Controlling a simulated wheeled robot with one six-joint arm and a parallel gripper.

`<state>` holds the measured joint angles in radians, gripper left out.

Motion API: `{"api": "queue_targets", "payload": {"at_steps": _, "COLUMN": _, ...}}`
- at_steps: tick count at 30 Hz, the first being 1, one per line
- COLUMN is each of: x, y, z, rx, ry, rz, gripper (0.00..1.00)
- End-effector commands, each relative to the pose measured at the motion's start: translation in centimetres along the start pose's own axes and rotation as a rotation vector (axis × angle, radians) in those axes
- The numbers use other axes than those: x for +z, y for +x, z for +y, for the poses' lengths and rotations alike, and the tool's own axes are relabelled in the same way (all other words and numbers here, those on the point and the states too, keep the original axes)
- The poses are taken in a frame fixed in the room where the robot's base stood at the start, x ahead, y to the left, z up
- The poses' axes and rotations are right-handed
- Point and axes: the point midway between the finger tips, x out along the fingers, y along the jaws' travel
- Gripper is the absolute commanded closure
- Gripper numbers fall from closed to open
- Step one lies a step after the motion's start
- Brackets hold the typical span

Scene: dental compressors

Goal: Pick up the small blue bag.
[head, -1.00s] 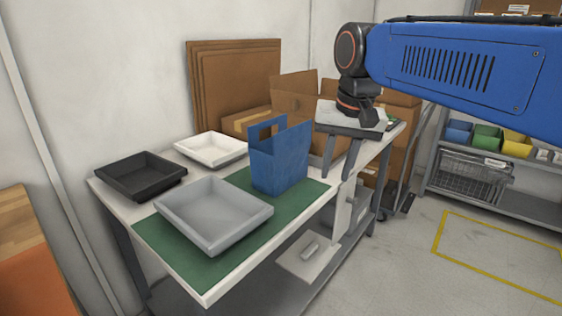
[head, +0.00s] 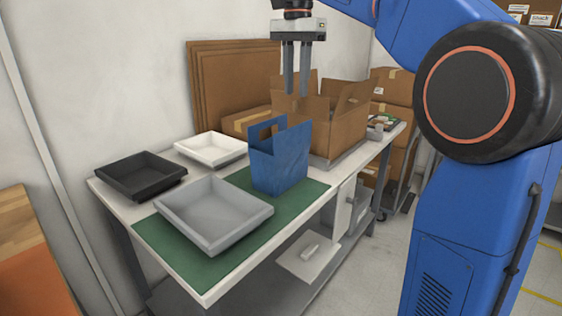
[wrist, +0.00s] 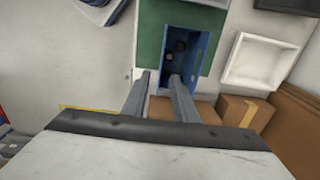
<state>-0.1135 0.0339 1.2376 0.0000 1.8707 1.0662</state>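The small blue bag (head: 279,166) stands upright on the green mat (head: 190,260) on the table, its open top and handle cutouts facing up. In the wrist view the bag (wrist: 199,48) is seen from above, with a few dark round shapes inside. My gripper (head: 296,92) points down, above the bag's height in the head view, and is apart from it. In the wrist view my gripper (wrist: 160,75) has its two fingers spread with nothing between them. The right fingertip overlaps the bag's near end in that picture.
A grey tray (head: 213,240) sits on the mat in front of the bag. A black tray (head: 140,190) and a white tray (head: 211,163) stand to the left. An open cardboard box (head: 335,132) stands close behind the bag, to the right.

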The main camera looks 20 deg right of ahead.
Motion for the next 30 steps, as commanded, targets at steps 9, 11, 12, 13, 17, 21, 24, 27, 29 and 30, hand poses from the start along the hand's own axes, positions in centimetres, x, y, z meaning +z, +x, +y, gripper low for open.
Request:
{"api": "queue_targets", "payload": {"at_steps": 9, "x": 0.1, "y": 5.3, "z": 0.1, "rx": 0.002, "ry": -0.001, "rz": -0.001, "gripper": 0.74}}
{"api": "queue_targets", "payload": {"at_steps": 11, "x": 0.1, "y": 6.4, "z": 0.1, "rx": 0.003, "ry": -0.002, "rz": -0.001, "gripper": 0.74}}
{"api": "queue_targets", "payload": {"at_steps": 12, "x": 0.1, "y": 7.1, "z": 0.1, "rx": 0.002, "ry": -0.002, "rz": -0.001, "gripper": 0.74}}
{"api": "queue_targets", "payload": {"at_steps": 13, "x": 0.1, "y": 7.7, "z": 0.1, "rx": 0.002, "ry": -0.002, "rz": -0.001, "gripper": 0.74}}
{"api": "queue_targets", "payload": {"at_steps": 17, "x": 0.0, "y": 9.7, "z": 0.1, "rx": 0.001, "ry": -0.002, "rz": -0.001, "gripper": 0.74}}
{"api": "queue_targets", "payload": {"at_steps": 21, "x": 0.0, "y": 11.2, "z": 0.1, "rx": 0.000, "ry": -0.002, "rz": 0.000, "gripper": 0.74}}
{"api": "queue_targets", "payload": {"at_steps": 24, "x": 0.0, "y": 11.6, "z": 0.0, "rx": 0.000, "ry": -0.002, "rz": 0.000, "gripper": 0.74}}
{"api": "queue_targets", "payload": {"at_steps": 27, "x": 0.0, "y": 12.2, "z": 0.0, "rx": 0.001, "ry": -0.002, "rz": 0.000, "gripper": 0.74}}
{"api": "queue_targets", "payload": {"at_steps": 29, "x": -0.1, "y": 12.9, "z": -0.1, "rx": 0.001, "ry": -0.002, "rz": 0.000, "gripper": 0.74}}
{"api": "queue_targets", "payload": {"at_steps": 30, "x": -0.1, "y": 13.4, "z": -0.1, "rx": 0.001, "ry": -0.002, "rz": -0.001, "gripper": 0.74}}
